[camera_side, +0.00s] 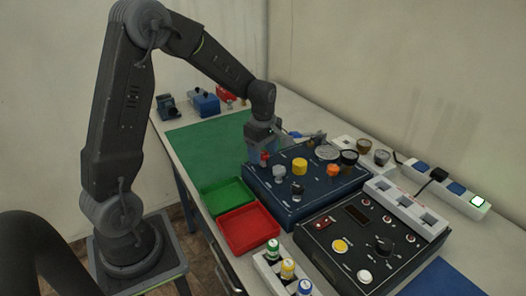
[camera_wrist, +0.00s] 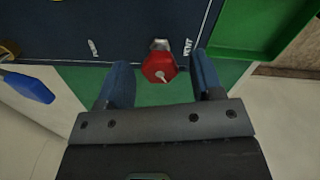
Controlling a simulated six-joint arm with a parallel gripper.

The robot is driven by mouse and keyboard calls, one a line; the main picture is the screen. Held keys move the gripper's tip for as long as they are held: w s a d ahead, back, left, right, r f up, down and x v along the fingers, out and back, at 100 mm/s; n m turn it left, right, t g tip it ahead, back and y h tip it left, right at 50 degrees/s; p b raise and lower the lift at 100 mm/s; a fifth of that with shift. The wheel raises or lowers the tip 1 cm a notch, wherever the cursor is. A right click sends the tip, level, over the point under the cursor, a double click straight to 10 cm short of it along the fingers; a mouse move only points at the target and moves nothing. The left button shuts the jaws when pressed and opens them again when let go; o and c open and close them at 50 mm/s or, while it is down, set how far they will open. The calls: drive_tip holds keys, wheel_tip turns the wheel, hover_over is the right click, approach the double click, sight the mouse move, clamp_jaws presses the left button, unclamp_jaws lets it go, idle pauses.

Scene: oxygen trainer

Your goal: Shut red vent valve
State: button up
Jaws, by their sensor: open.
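The red vent valve is a small red hexagonal knob on the far left corner of the dark blue panel (camera_side: 318,186). In the side view the red knob (camera_side: 265,158) shows just under my gripper (camera_side: 260,147). In the wrist view the red knob (camera_wrist: 158,68) has a white pointer line and sits beside the printed word VENT. My gripper's two blue fingers (camera_wrist: 160,76) are open, one on each side of the knob, with gaps between. I cannot tell how far down the fingers reach.
A blue lever handle (camera_wrist: 27,87) is at the left of the wrist view. Green (camera_side: 228,195) and red (camera_side: 247,228) trays stand before the panel. Grey (camera_side: 279,171), yellow (camera_side: 300,166) and orange (camera_side: 333,170) knobs rise nearby. The green mat (camera_side: 205,145) is clear.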

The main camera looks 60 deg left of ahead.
drive_tip(key=shift+f, duration=0.1)
drive_tip(key=c, duration=0.9)
